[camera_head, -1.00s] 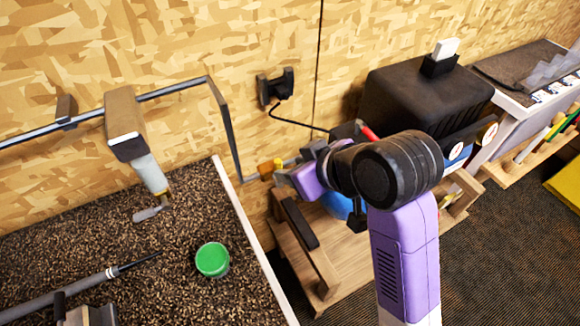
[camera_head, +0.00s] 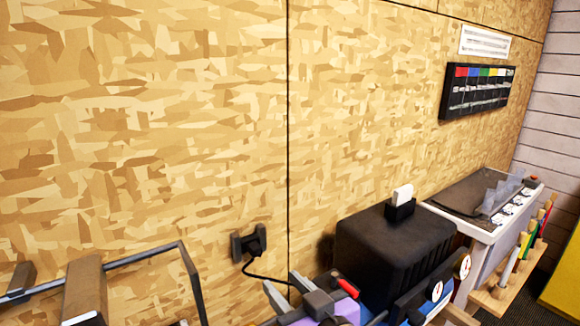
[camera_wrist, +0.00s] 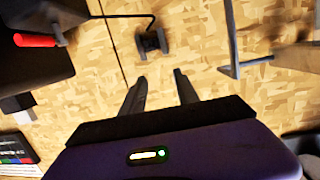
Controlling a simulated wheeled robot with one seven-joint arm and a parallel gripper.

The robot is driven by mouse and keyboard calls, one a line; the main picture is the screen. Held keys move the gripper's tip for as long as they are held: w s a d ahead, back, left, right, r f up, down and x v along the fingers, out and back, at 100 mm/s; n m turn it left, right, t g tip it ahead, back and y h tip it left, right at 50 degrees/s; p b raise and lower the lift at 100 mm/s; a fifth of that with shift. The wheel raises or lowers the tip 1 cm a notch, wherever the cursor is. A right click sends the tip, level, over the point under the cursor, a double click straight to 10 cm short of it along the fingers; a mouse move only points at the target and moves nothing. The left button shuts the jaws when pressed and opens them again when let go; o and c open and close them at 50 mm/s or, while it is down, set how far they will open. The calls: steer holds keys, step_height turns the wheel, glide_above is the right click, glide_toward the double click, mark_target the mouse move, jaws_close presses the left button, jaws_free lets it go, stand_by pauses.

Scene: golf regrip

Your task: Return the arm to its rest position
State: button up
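My gripper (camera_head: 284,288) shows at the bottom edge of the head view, in front of the wood-chip wall and just right of the wall outlet. Its purple body is partly cut off by the frame edge. In the wrist view, the two dark fingers of my gripper (camera_wrist: 160,88) stand apart with nothing between them, pointing toward the wall. Most of my arm is out of the head view.
A black compressor-like box (camera_head: 395,245) stands right of my gripper. A black wall outlet (camera_head: 249,243) with a cord is close by. A metal rail frame (camera_head: 150,252) is at lower left. A tool rack (camera_head: 512,262) is at far right.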

steer(key=s+d+f+m+t+h, duration=0.2)
steer(key=s+d+f+m+h, duration=0.1)
steer(key=s+d, duration=0.4)
steer(key=s+d+f+m+t+h, duration=0.2)
steer(key=s+d+f+t, duration=0.15)
steer(key=s+d, duration=0.3)
steer(key=s+d+f+g+h, duration=0.1)
steer(key=s+d+f, duration=0.1)
steer(key=s, duration=0.6)
steer(key=s+d+f+g, duration=0.2)
steer(key=s, duration=0.6)
steer(key=s+d+f+g+h, duration=0.1)
steer(key=s+d+f, duration=0.2)
steer(key=s, duration=0.6)
steer(key=shift+h, duration=0.3)
steer(key=shift+d, duration=0.2)
